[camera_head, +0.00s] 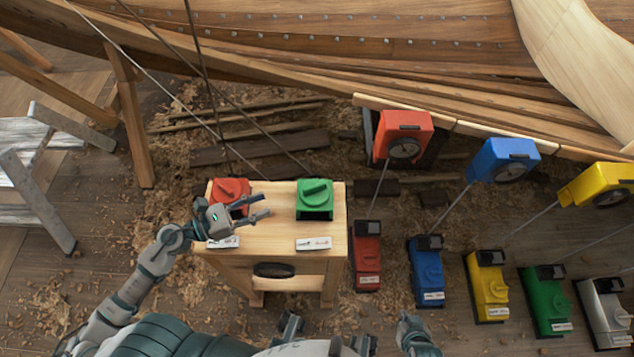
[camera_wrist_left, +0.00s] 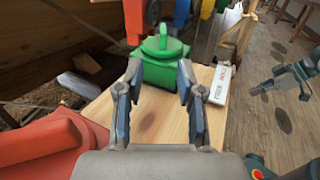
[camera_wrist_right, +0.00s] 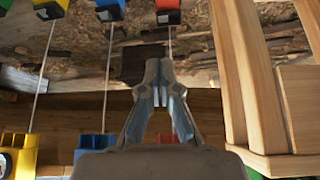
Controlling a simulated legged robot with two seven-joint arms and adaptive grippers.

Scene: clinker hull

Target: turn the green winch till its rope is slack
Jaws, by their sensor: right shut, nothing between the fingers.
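The green winch (camera_head: 315,198), a box with a round knob on top, stands on the right half of a wooden bench (camera_head: 270,236). A dark line runs from behind it up-left toward the hull and looks straight. In the left wrist view the green winch (camera_wrist_left: 160,62) shows beyond and between my left fingertips, apart from them. My left gripper (camera_head: 264,206) is open and empty above the bench, beside the red winch (camera_head: 228,192). My right gripper (camera_wrist_right: 160,98) is shut and empty, away from the bench, low at the right in the head view (camera_head: 412,322).
White labels (camera_head: 313,243) lie at the bench's front edge. Red, blue, yellow, green (camera_head: 545,300) and grey boxes stand on the floor to the right, with straight rods or lines up to coloured housings. A stepladder (camera_head: 45,160) stands at left, the hull behind.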

